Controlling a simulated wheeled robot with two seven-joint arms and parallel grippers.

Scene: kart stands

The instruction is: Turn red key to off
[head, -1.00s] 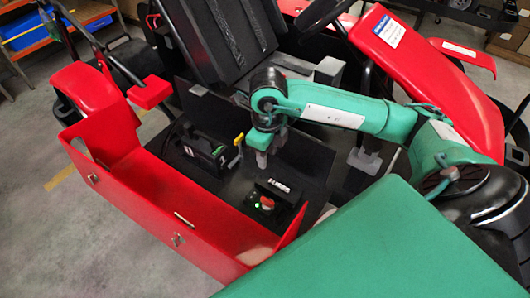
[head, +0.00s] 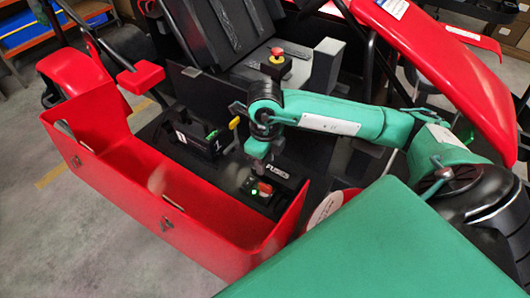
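The red key (head: 264,188) sits on a black switch box inside the open red side panel of the kart. A small green light (head: 253,191) glows beside it. My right gripper (head: 258,172) points down just above and slightly left of the key, close to it. Whether it touches the key I cannot tell. Its fingers are small and dark here, so their opening is unclear. The key's exact angle is too small to read. My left gripper is out of view.
A fuse box (head: 278,172) lies just behind the key. A black handled box (head: 203,138) and a yellow lever (head: 234,123) stand to the left. The red panel wall (head: 190,213) rises in front. A red mushroom button (head: 277,55) stands by the seat.

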